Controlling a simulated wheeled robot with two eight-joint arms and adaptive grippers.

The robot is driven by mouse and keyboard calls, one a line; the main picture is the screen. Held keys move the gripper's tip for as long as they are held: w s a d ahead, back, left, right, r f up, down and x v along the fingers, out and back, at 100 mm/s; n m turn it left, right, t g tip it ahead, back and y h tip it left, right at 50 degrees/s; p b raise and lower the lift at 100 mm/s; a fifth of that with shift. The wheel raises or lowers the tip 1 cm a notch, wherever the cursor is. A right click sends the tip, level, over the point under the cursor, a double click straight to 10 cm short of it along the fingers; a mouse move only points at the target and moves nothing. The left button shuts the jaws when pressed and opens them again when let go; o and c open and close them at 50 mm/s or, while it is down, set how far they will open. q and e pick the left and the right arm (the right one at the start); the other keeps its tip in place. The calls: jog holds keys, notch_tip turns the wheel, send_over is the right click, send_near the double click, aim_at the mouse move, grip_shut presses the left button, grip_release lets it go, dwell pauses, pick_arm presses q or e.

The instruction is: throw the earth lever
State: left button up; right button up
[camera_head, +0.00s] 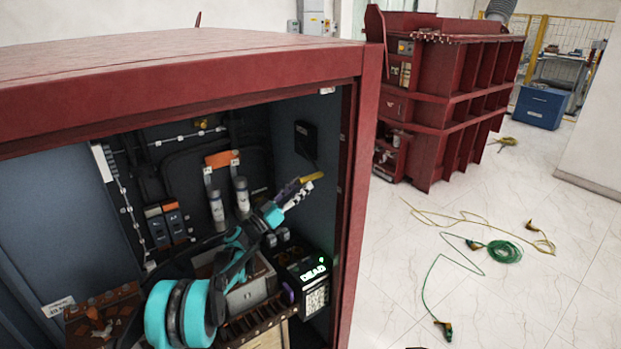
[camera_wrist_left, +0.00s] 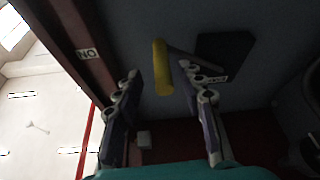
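The earth lever has a yellow handle (camera_head: 312,177) and shows inside the red cabinet, at its right inner wall. In the left wrist view the yellow handle (camera_wrist_left: 162,68) lies between my finger tips, with a grey arm running from it to a black plate (camera_wrist_left: 226,52). My left gripper (camera_head: 298,190) is at the handle; in the wrist view my left gripper (camera_wrist_left: 160,85) is open, with a gap on both sides of the handle. I cannot tell whether either finger touches it. My right gripper is not in view.
The cabinet's red right post (camera_head: 359,210) stands close beside my left gripper. Below is a black box with a lit display reading DEAD (camera_head: 313,273). Two grey cylinders (camera_head: 241,196) stand behind my arm. Green cable (camera_head: 503,251) lies on the floor outside.

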aim_at(311, 178)
pick_arm(q)
jog(key=x, duration=0.4)
jog(key=shift+w+f+b, duration=0.25)
jog(key=shift+b, duration=0.05)
jog(key=shift+w+d+r, duration=0.15)
jog(key=shift+d+r, duration=0.15)
jog(key=shift+d, duration=0.05)
grip_shut()
